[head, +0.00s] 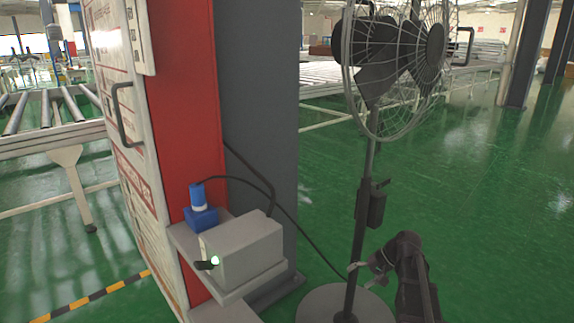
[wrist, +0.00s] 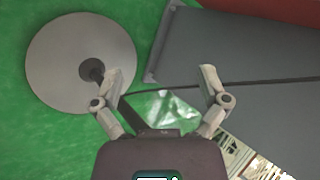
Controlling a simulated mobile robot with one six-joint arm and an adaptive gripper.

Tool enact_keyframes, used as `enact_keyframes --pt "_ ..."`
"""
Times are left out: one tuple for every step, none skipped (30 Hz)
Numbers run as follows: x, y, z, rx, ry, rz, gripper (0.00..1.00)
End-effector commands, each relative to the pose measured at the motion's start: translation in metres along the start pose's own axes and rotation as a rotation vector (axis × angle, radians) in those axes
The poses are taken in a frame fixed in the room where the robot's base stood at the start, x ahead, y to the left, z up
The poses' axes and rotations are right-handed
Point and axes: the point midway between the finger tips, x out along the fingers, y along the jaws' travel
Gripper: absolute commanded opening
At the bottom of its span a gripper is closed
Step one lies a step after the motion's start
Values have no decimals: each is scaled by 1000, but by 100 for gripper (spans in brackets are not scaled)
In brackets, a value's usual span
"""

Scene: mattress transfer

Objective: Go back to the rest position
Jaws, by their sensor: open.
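My gripper (head: 362,276) shows at the lower right of the head view, in front of the fan's round base. My dark arm comes up from the bottom edge of the head view.
A pedestal fan (head: 372,160) stands close by; its base (wrist: 55,65) shows left. A red and grey cabinet (head: 190,110) holds a grey box (head: 242,250) and a blue plug (head: 200,212). A black cable (head: 300,226) hangs nearby. Green floor (head: 480,190) is open at right.

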Motion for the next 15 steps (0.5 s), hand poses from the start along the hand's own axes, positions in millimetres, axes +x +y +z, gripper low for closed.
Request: enact_keyframes --pt "4 -3 8 -9 -5 23 94" --pt "7 -4 12 -15 -6 39 94" --pt "11 -6 18 -24 -9 65 94" --pt "14 -7 23 -32 -11 86 94" --pt "17 -8 28 -40 -14 109 94" --pt "22 -10 35 -53 -16 143 94" --pt "25 -11 42 -64 -19 171 94" --pt "28 -12 48 -75 -21 200 94" --pt "33 -13 56 -92 -24 239 94" --pt "36 -14 63 -105 -26 270 94" --pt "39 -15 69 -119 -27 301 94" --pt "42 -15 78 -137 -27 341 94" --pt "44 -16 84 -152 -28 371 94" --pt "46 -16 89 -165 -28 401 94" --pt "48 -17 96 -183 -28 438 94"
